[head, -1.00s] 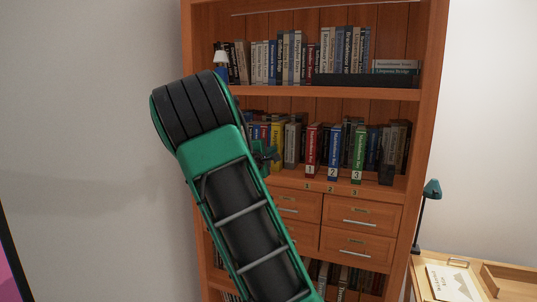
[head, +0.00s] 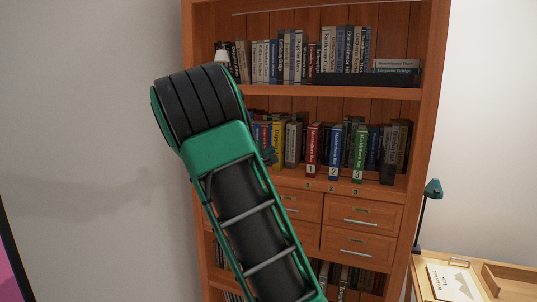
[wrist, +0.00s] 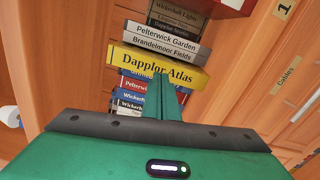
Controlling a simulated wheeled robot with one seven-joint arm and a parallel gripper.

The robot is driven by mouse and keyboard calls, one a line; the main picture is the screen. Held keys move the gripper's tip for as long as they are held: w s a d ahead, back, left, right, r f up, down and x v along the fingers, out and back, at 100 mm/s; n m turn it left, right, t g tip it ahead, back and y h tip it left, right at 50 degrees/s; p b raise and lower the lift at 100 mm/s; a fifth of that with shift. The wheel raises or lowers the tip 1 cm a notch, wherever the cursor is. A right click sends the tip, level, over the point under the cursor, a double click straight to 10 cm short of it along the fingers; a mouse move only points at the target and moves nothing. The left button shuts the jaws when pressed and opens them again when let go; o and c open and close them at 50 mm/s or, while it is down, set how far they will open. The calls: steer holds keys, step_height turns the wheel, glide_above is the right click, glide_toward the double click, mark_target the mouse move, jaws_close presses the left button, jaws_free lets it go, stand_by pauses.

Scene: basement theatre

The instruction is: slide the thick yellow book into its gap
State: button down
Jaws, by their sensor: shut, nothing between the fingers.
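The thick yellow book (wrist: 135,60), titled "Dapplor Atlas", stands in the row on the middle shelf, and its spine faces me. In the wrist view it lies between a grey book (wrist: 165,43) and a blue book (wrist: 140,72). In the head view my arm hides most of the gripper.
Red (head: 312,150), blue (head: 334,153) and green (head: 359,154) numbered volumes stand to the right on the middle shelf (head: 295,178). Drawers (head: 360,215) lie below, and another book row stands above. A desk with a lamp (head: 432,190) is at the right.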

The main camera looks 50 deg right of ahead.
steer(key=v, duration=1)
steer(key=shift+a+f, duration=0.1)
steer(key=shift+f, duration=0.05)
steer(key=s+f+m+g+y, duration=0.5)
steer(key=s+f+m+y, duration=0.3)
steer(key=s+f, duration=0.7)
steer(key=s+a+f+m+g+y, duration=0.1)
steer(key=s+a+y, duration=0.3)
steer(key=s+a, duration=0.5)
steer(key=s+a+f+m+y, duration=0.3)
steer(key=s+a, duration=0.6)
steer(key=a, duration=0.3)
steer(key=shift+m+g+y, duration=0.4)
steer(key=shift+y, duration=0.5)
steer(key=shift+w+f, duration=0.1)
steer(key=shift+f, duration=0.05)
